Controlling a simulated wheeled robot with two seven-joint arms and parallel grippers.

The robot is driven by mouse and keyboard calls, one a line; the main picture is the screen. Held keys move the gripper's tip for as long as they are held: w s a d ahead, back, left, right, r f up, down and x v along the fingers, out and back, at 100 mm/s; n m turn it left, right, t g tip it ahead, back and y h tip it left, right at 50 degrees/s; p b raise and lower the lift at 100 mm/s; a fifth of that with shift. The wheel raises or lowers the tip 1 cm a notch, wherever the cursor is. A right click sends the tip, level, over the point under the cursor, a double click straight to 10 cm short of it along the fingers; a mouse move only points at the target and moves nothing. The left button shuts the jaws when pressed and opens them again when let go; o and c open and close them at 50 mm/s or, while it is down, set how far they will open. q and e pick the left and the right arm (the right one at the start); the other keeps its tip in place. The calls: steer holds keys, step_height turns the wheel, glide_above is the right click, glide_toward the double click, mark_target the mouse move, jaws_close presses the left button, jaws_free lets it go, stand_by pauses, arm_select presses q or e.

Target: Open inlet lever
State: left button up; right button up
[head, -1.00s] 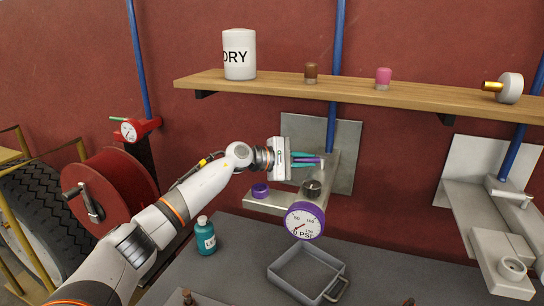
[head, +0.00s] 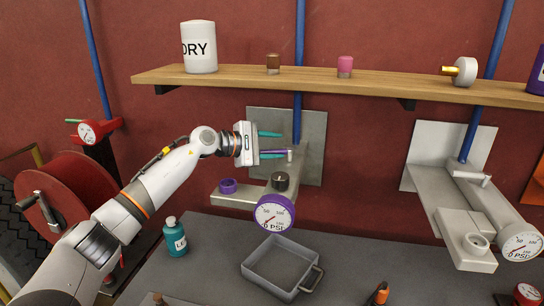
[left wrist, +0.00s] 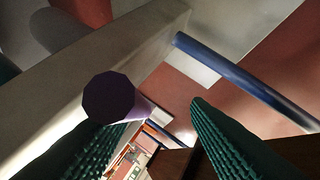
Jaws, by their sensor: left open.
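The inlet lever, a purple handle (head: 274,152), sticks out to the left from the grey manifold (head: 312,165) on the wall plate. My left gripper (head: 277,145) is open, with its teal fingers at the handle. The upper finger is clearly apart from the handle; the lower one overlaps it. In the left wrist view the handle's dark purple end (left wrist: 110,97) shows close to the left finger, with a gap to the right finger. I cannot tell whether it touches. The left gripper also shows in the left wrist view (left wrist: 160,112). My right gripper is out of view.
A purple-rimmed gauge (head: 273,214), a dark cap (head: 280,181) and a purple ring (head: 228,186) sit below the gripper. A wooden shelf (head: 340,84) runs above. A metal tray (head: 250,276) and a teal bottle (head: 175,238) stand on the bench. A second manifold (head: 450,210) is at right.

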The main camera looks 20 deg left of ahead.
mark_target(272, 150)
arm_select(q)
steer(key=o, duration=0.8)
steer(key=shift+t, duration=0.4)
steer(key=r, duration=0.5)
steer(key=shift+w+a+r+b, duration=0.2)
steer(key=shift+w+r+b, duration=0.1)
steer(key=shift+r+b, duration=0.05)
steer(key=shift+s+d+r, duration=0.15)
steer(key=shift+s+r, duration=0.15)
steer(key=shift+r, duration=0.3)
steer(key=shift+s+d+r, duration=0.1)
steer(key=shift+s+r, duration=0.15)
steer(key=shift+r, duration=0.3)
steer(key=c, duration=0.8)
steer(key=shift+w+a+f, duration=0.1)
steer(key=shift+w+f, duration=0.05)
steer(key=shift+w, duration=0.1)
steer(key=shift+c, duration=0.2)
steer(key=shift+s, duration=0.1)
